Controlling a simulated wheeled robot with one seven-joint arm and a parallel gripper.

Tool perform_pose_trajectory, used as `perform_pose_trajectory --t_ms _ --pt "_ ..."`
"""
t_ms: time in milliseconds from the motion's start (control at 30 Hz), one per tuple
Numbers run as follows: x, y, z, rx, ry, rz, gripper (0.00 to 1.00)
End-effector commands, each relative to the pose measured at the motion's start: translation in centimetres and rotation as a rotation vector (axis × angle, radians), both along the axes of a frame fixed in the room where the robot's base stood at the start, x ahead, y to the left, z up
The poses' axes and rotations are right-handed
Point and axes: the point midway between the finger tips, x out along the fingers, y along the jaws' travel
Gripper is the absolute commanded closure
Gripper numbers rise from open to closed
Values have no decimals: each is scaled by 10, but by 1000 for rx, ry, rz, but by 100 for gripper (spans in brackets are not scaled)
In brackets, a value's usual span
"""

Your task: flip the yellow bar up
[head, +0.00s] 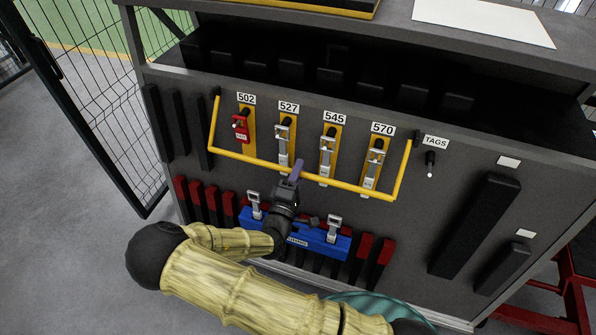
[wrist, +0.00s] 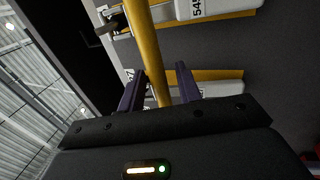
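The yellow bar (head: 330,181) is a U-shaped rail hinged at two black pivots on the dark cabinet front. It hangs low, its long side crossing below the labels 502, 527, 545 and 570. My gripper (head: 296,173) is at the long side, between the 527 and 545 plates. In the wrist view, the bar (wrist: 146,45) runs between the two purple fingers of my gripper (wrist: 160,85). The fingers are apart, with a gap on each side of the bar. I cannot tell how deep the bar sits between them.
A red padlock tag (head: 241,130) hangs at 502. Silver latches (head: 326,150) sit on yellow plates behind the bar. A blue holder (head: 325,240) with latches is below my gripper. A TAGS peg (head: 430,165) is to the right, and a mesh fence (head: 95,100) to the left.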

Motion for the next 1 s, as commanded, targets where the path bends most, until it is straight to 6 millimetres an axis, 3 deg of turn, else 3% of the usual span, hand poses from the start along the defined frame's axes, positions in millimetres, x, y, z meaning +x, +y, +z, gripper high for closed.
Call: perform_pose_trajectory --t_ms 233,433,1000 --pt "1 0 0 0 0 0 66" --pt "1 0 0 0 0 0 100" --pt "-6 2 9 22 55 -1 100"
